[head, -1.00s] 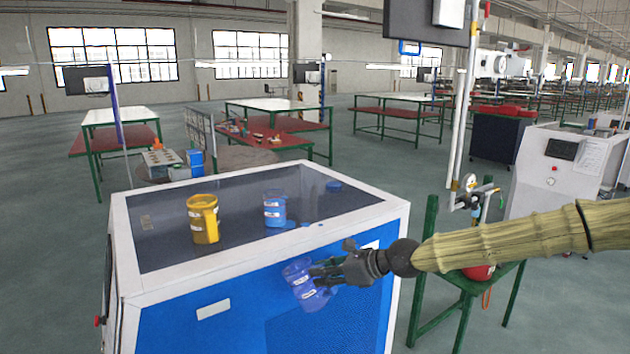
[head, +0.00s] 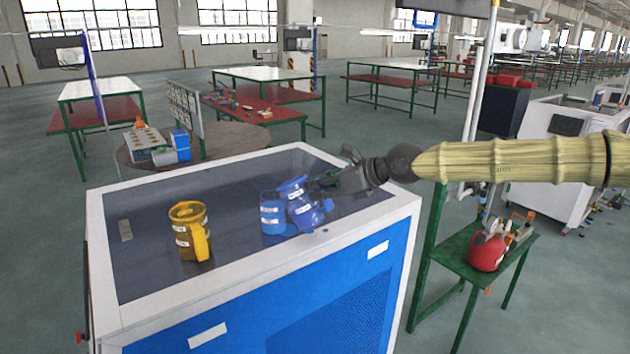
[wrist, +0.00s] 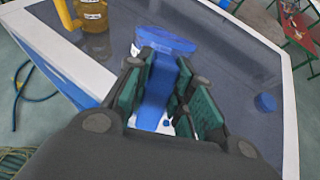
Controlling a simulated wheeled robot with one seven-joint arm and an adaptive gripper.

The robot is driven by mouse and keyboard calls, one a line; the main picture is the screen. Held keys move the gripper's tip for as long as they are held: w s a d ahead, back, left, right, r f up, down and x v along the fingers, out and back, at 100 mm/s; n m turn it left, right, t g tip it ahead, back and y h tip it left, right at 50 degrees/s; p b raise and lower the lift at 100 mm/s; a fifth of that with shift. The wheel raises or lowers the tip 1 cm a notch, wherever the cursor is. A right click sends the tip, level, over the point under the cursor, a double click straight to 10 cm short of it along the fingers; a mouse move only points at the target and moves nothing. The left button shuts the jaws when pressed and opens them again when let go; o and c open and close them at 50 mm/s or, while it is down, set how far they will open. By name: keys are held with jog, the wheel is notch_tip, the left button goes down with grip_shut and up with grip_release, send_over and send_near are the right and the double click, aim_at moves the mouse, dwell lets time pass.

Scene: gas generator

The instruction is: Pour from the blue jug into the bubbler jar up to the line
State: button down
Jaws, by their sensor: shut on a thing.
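The blue jug (head: 305,208) with white labels is held by my gripper (head: 322,186) above the cabinet top, tilted with its mouth leaning left. In the wrist view my gripper (wrist: 165,95) is shut on the jug's blue handle (wrist: 156,92), and the jug's rim (wrist: 165,42) shows beyond the fingers. A smaller blue labelled vessel (head: 271,214), perhaps the bubbler jar, stands upright on the cabinet top just left of the jug. The two overlap in the head view, so I cannot tell whether they touch. Its line and any liquid level cannot be made out.
A yellow jug (head: 188,234) stands on the dark top of the blue-and-white cabinet (head: 118,318), left of the jar. A blue cap (wrist: 265,102) lies on the top. A green stand (head: 455,250) with a red can (head: 486,250) is to the right.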

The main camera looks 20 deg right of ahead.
jog(key=shift+s+a+r+b, duration=0.15)
jog(key=shift+s+r+b, duration=0.2)
jog(key=shift+s, duration=0.1)
jog(key=shift+w+d+t+y+b, duration=0.2)
jog(key=shift+t+y+b, duration=0.3)
jog(key=shift+b, duration=0.75)
jog(key=shift+s+r+t+y+b, duration=0.3)
jog(key=shift+s+r+b, duration=0.35)
jog(key=shift+b, duration=0.1)
jog(key=shift+w+b, duration=0.3)
jog(key=shift+b, duration=0.45)
jog(key=shift+s+r+t+y+b, duration=0.15)
jog(key=shift+t+y+b, duration=0.15)
jog(key=shift+b, duration=0.7)
jog(key=shift+r, duration=0.1)
jog(key=b, duration=0.3)
jog(key=r+t+y+b, duration=0.1)
jog(key=b, duration=0.2)
jog(key=shift+w+a+t+y, duration=0.1)
jog(key=shift+w+t+y, duration=0.1)
jog(key=shift+t+y, duration=0.1)
